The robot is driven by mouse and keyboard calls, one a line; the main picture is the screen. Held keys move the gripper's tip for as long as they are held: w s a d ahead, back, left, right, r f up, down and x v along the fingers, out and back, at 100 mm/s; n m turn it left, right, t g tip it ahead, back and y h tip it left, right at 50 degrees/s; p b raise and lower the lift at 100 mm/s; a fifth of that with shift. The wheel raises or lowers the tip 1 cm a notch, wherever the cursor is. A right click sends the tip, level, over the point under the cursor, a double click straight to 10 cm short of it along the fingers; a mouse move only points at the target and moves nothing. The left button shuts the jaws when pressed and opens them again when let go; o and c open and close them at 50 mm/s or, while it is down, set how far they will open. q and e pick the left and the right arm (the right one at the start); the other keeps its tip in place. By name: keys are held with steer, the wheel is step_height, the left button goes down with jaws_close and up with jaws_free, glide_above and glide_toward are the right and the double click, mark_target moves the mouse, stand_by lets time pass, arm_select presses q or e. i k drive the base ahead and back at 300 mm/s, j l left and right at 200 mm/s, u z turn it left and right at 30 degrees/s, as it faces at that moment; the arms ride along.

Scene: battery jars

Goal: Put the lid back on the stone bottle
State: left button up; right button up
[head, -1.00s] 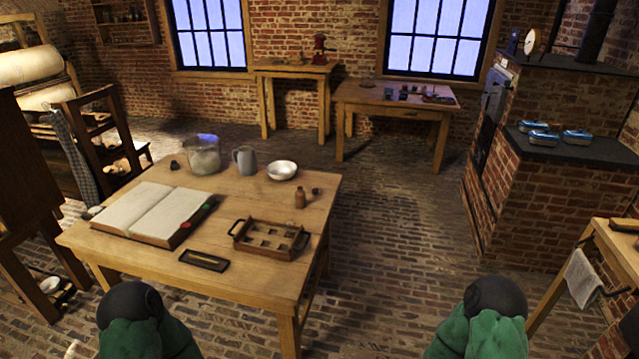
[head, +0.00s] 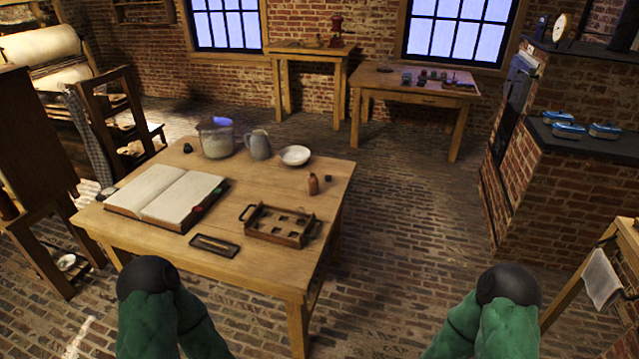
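A small brown bottle (head: 313,184) stands upright at the right side of the wooden table (head: 290,274). A small dark piece (head: 328,179) lies on the table just right of the bottle; it may be the lid, but it is too small to tell. The bottle's mouth is too small to see clearly. Both my green-sleeved arms show at the bottom of the head view, with dark rounded parts on top. No gripper fingers are in view, and the arms are well short of the bottle.
On the table are an open book (head: 165,196), a glass jar (head: 216,139), a grey jug (head: 259,145), a white bowl (head: 295,155), a wooden tray with handles (head: 279,227) and a dark pen tray (head: 214,245). Another dark lump (head: 187,148) lies at the back left. Brick floor right of the table is clear.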

mark_target(313, 181)
steer(key=i+l, duration=1.05)
steer(key=i, duration=0.3)
steer(key=i+l, duration=1.05)
steer(key=i, duration=0.3)
steer(key=i+l, duration=0.55)
steer(key=i+l+u, duration=0.2)
steer(key=j+u, duration=0.1)
steer(key=u, duration=2.65)
